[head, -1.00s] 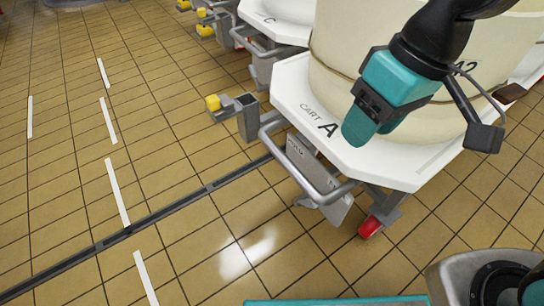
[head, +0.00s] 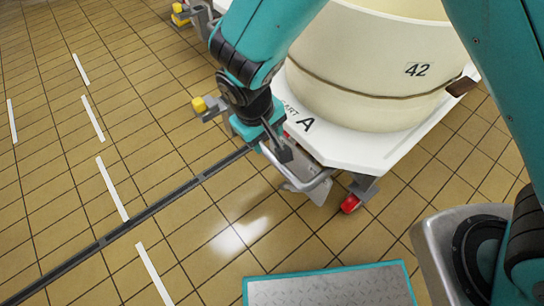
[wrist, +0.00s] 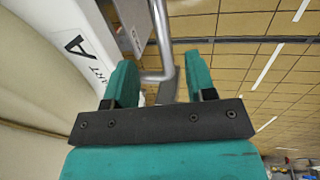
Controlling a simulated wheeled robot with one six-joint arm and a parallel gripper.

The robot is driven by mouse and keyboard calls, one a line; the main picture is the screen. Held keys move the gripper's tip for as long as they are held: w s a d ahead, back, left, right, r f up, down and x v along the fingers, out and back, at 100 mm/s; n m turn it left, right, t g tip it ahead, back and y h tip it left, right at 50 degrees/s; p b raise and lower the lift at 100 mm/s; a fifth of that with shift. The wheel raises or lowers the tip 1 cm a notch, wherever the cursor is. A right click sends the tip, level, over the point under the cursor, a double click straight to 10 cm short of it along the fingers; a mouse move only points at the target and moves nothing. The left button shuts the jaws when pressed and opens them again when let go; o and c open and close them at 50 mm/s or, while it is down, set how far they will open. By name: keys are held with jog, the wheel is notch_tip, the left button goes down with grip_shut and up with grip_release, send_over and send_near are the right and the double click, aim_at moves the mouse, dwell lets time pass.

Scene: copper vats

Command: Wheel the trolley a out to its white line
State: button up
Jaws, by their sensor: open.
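Trolley a is the white cart (head: 345,150) marked "A", bearing a cream vat (head: 365,85) numbered 42. Its grey tubular handle (head: 312,185) juts out at the front, low over the floor. My gripper (head: 262,138) is at the handle's left end, pointing down and partly hiding it. In the wrist view the open fingers (wrist: 160,78) straddle the handle's tube (wrist: 162,35), which shows between them; whether either finger touches it I cannot tell. White dashes lie on the floor to the left, among them one (head: 112,188) and a nearer one (head: 153,272); which is trolley a's I cannot tell.
A dark floor channel (head: 150,210) runs from the cart to the lower left. A yellow-tipped grey fitting (head: 200,104) stands left of the handle, and another (head: 180,12) farther back.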

aim_at(272, 157)
jog(key=f, duration=0.3)
jog(key=d+f+b, duration=0.1)
jog(key=f, duration=0.2)
jog(key=w+f+b, duration=0.1)
jog(key=f, duration=0.3)
jog(key=shift+d, duration=0.35)
jog(key=shift+c, duration=0.3)
grip_shut()
